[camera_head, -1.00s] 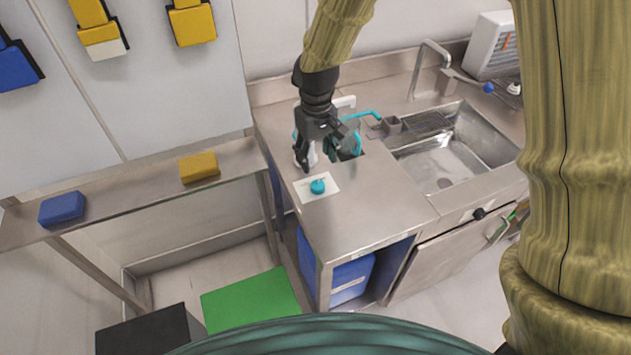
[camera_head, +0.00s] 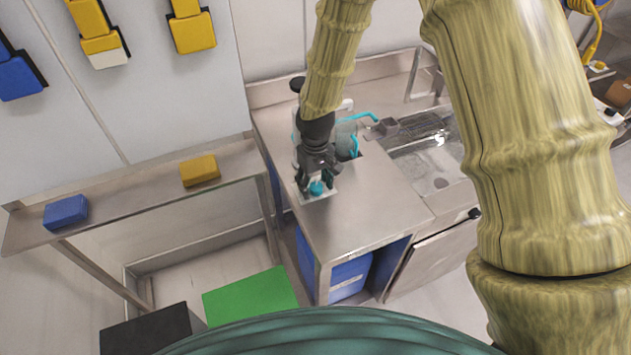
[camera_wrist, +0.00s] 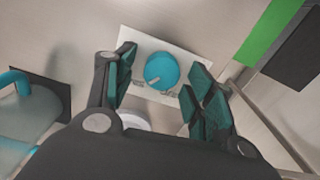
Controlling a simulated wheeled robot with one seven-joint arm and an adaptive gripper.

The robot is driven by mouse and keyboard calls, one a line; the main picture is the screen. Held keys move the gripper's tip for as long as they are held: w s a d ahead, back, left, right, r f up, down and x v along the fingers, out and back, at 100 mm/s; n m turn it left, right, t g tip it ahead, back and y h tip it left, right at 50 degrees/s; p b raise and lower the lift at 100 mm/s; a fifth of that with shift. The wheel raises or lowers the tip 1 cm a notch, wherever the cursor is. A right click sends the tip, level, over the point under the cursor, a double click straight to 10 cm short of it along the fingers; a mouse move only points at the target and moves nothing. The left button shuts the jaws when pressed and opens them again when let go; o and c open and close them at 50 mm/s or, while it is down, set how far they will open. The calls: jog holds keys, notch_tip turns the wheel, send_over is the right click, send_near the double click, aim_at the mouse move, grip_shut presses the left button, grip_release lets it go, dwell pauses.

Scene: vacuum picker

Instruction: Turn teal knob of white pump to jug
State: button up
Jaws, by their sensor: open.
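The teal knob (camera_head: 316,188) sits on a white plate (camera_head: 323,197) on the steel counter. In the wrist view the round knob (camera_wrist: 161,71) has a pale pointer mark on its lower left, and the plate (camera_wrist: 133,40) bears small labels too blurred to read. My gripper (camera_head: 316,186) is open above the knob, with its fingers (camera_wrist: 160,84) on either side of it, apart from it in the wrist view. A jug (camera_head: 346,138) with teal tubing (camera_head: 357,117) stands behind my gripper. The white pump is mostly hidden behind my arm.
A sink (camera_head: 432,170) with a tap lies to the right. A steel shelf (camera_head: 130,195) on the left holds a blue block (camera_head: 65,212) and a yellow block (camera_head: 199,171). Blue containers (camera_head: 350,275) stand under the counter. The counter's front part is clear.

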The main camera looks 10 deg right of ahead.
jog(key=shift+f, duration=0.15)
jog(key=c, duration=1)
jog(key=shift+n, duration=0.3)
jog(key=n+p, duration=0.1)
jog(key=n, duration=0.5)
jog(key=shift+a, duration=0.1)
jog(key=n, duration=0.3)
jog(key=shift+s+n+p, duration=0.1)
jog(key=shift+n+p, duration=0.2)
jog(key=shift+n, duration=0.1)
jog(key=shift+n+p, duration=0.35)
jog(key=shift+n, duration=1.35)
